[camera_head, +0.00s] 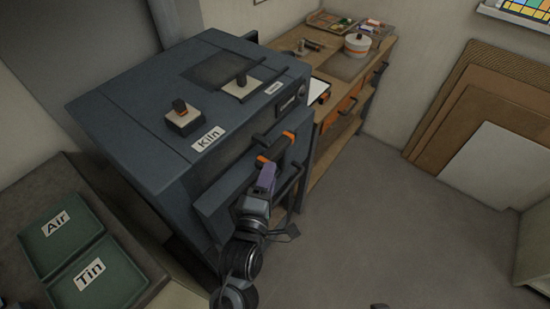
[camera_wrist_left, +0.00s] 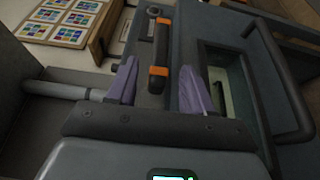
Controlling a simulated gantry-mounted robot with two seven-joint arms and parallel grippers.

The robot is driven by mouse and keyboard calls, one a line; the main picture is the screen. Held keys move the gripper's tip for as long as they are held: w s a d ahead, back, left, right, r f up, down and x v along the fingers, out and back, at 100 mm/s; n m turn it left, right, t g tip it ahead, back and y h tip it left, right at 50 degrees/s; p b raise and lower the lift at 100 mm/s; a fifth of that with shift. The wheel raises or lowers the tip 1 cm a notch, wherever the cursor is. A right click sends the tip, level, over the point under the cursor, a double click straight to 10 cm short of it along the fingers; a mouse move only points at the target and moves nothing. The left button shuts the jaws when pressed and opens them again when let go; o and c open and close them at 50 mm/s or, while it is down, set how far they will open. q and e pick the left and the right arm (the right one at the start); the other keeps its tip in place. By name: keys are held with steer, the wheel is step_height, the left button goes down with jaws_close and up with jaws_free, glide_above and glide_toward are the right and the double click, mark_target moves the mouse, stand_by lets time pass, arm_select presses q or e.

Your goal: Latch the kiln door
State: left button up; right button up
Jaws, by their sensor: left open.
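The dark blue-grey kiln (camera_head: 150,125), labelled "Kiln", stands at the left of centre in the head view. Its door (camera_head: 222,198) is on the front side; I cannot tell whether it sits fully flush. A black latch handle with orange ends (camera_head: 274,148) is on the door's upper part; it also shows in the left wrist view (camera_wrist_left: 158,55). My left gripper (camera_head: 267,177) is open just in front of the handle. In the left wrist view its purple fingers (camera_wrist_left: 158,82) are spread to either side of the handle, which is not gripped. My right gripper is not in view.
A dark bar handle (camera_wrist_left: 283,80) sticks out beside the left gripper. Two green trays labelled "Air" (camera_head: 58,240) and "Tin" (camera_head: 95,285) lie at lower left. A wooden bench (camera_head: 335,66) stands beyond the kiln. The floor to the right is clear, with boards (camera_head: 490,110) against the wall.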

mark_target(274, 160)
arm_select(q)
steer(key=shift+w+d, duration=0.2)
steer(key=shift+w, duration=0.95)
steer(key=shift+w+d, duration=0.15)
steer(key=shift+w, duration=1)
steer(key=shift+w+d, duration=0.2)
steer(key=shift+w, duration=0.95)
steer(key=shift+c, duration=0.3)
jaws_close()
